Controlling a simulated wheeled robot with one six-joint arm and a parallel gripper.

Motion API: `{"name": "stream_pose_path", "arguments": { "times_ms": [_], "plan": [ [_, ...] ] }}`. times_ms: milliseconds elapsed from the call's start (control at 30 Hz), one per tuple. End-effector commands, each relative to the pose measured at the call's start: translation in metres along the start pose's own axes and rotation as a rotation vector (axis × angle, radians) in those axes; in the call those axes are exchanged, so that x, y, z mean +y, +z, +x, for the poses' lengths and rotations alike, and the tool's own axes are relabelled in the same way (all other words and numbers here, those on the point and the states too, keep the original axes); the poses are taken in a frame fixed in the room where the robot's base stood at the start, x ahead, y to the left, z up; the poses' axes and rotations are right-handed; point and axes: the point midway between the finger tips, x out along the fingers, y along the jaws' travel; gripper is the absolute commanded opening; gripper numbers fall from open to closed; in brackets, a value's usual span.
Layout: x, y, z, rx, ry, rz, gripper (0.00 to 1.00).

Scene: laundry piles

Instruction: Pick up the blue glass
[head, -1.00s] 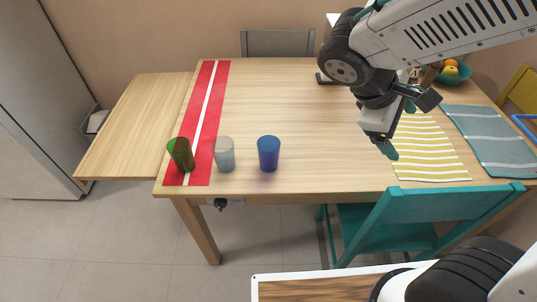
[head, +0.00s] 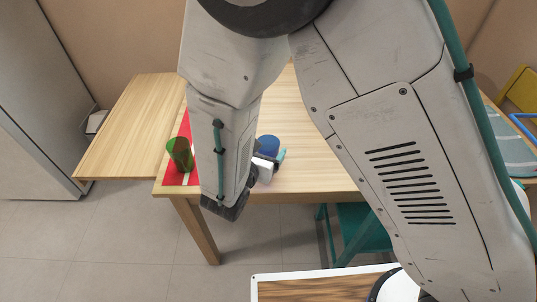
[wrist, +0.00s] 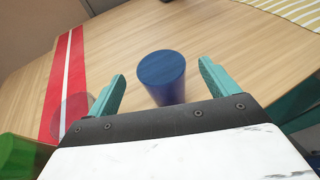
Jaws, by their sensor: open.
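The blue glass (wrist: 163,78) stands upright on the wooden table, between and just ahead of my gripper's two teal fingers in the wrist view. My gripper (wrist: 160,90) is open, with a gap on each side of the glass. In the head view the blue glass (head: 268,146) is partly hidden behind my gripper (head: 279,157), and only one teal fingertip shows clearly beside it.
A green glass (head: 180,154) stands on the red runner (wrist: 65,75) to the left; it also shows in the wrist view (wrist: 20,155). A clear glass (wrist: 72,110) stands close to the left finger. Bare tabletop (wrist: 225,35) lies beyond the blue glass. A teal chair (head: 355,235) stands at the front edge.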

Motion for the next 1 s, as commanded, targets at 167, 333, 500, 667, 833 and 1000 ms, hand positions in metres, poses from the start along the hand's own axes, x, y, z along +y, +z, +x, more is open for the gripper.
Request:
{"name": "stream_pose_path", "arguments": {
  "times_ms": [167, 333, 500, 667, 833, 1000],
  "plan": [
    [-0.001, -0.002, 0.023, 0.000, -0.005, 0.001, 0.86],
    [-0.001, -0.003, 0.049, 0.001, -0.006, 0.002, 0.86],
    [-0.001, -0.003, 0.060, 0.001, -0.003, 0.003, 0.86],
    [0.000, -0.003, 0.060, 0.001, -0.003, 0.003, 0.86],
    [0.000, -0.003, 0.060, 0.001, -0.003, 0.003, 0.50],
    [0.000, -0.003, 0.059, 0.000, -0.003, 0.003, 0.33]
  ]
}}
